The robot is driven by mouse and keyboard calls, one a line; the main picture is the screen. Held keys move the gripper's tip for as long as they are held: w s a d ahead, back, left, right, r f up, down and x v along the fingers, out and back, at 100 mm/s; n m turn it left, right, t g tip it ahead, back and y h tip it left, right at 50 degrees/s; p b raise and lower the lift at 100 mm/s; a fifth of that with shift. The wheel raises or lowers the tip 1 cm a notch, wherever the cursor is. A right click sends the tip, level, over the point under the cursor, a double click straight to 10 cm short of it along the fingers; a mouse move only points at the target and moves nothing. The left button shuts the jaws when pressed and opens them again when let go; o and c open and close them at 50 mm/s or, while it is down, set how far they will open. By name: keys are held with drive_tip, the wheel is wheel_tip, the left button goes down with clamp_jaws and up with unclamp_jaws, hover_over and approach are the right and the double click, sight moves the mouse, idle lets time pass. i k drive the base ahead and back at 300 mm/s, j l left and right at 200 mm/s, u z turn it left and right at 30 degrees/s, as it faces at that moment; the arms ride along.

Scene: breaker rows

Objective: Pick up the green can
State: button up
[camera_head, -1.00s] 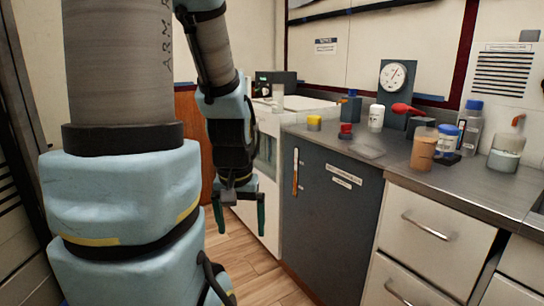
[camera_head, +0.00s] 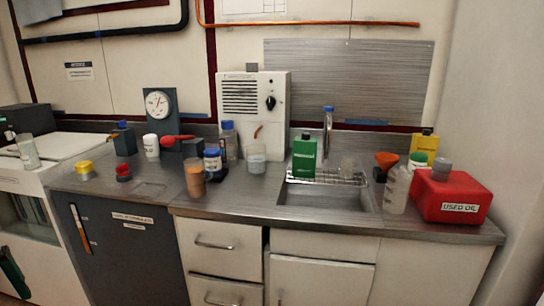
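A green can (camera_head: 304,157) with a dark cap stands upright at the back of the counter, at the left rear corner of the sink. Its front is unobstructed in the head view. One green finger of my gripper (camera_head: 12,272) shows at the lower left edge of the view, low and far from the can. The rest of the gripper is out of frame, so its opening is hidden.
The sink basin (camera_head: 325,196) lies in front of the can, with a tap (camera_head: 328,128) and wire rack behind it. A beaker (camera_head: 256,158) stands left of the can.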

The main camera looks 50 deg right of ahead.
sight(305, 148)
drive_tip(key=i+l+z, duration=0.1)
drive_tip(key=l+z, duration=0.15)
drive_tip(key=z, duration=0.15)
drive_tip(key=i+l+z, duration=0.1)
drive_tip(key=z, duration=0.25)
drive_tip(key=i+l+z, duration=0.1)
drive_tip(key=l+z, duration=0.15)
drive_tip(key=z, duration=0.15)
